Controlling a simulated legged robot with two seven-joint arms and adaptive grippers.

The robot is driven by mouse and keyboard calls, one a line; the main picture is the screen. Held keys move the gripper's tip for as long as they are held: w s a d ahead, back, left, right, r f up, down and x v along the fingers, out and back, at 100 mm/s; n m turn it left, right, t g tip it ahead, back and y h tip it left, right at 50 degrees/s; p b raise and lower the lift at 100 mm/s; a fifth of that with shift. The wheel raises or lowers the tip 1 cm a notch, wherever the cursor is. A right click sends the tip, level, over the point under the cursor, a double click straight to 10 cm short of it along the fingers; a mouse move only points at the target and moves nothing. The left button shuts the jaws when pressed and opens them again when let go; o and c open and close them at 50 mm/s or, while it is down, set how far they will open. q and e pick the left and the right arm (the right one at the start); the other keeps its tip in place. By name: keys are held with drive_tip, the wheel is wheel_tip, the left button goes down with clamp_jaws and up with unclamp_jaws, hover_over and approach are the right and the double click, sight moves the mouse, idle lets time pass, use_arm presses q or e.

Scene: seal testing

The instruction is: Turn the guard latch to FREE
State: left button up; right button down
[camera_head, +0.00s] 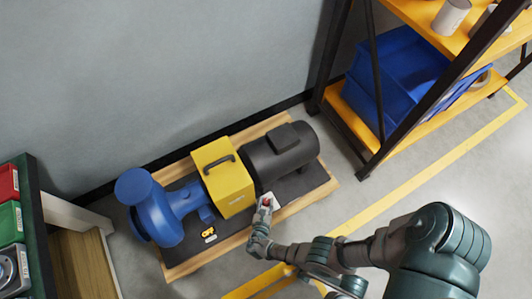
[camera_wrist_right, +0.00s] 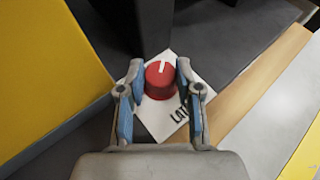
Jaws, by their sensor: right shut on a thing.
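The guard latch is a red round knob (camera_wrist_right: 160,80) with a white pointer line, set on a white plate (camera_wrist_right: 152,118) with partly hidden black lettering that begins "LAT". In the right wrist view, the pointer line points up the picture, away from my gripper. My right gripper (camera_wrist_right: 160,72) is shut on the knob, one blue-padded finger on each side. In the head view the right gripper (camera_head: 264,208) is at the front of the pump set, beside the yellow guard (camera_head: 227,178) with its dark handle. No FREE marking is readable. My left gripper is not in view.
A blue pump (camera_head: 165,212) and dark motor (camera_head: 280,152) flank the guard on a wood-edged base (camera_head: 318,192). A small orange item (camera_head: 208,232) lies in front of the pump. A shelf rack with blue bins (camera_head: 400,75) stands right. Bins (camera_head: 10,220) stand left.

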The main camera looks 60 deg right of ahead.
idle(0.4)
drive_tip(key=c, duration=0.8)
unclamp_jaws()
drive_tip(key=shift+f, duration=0.1)
drive_tip(key=shift+w, duration=0.1)
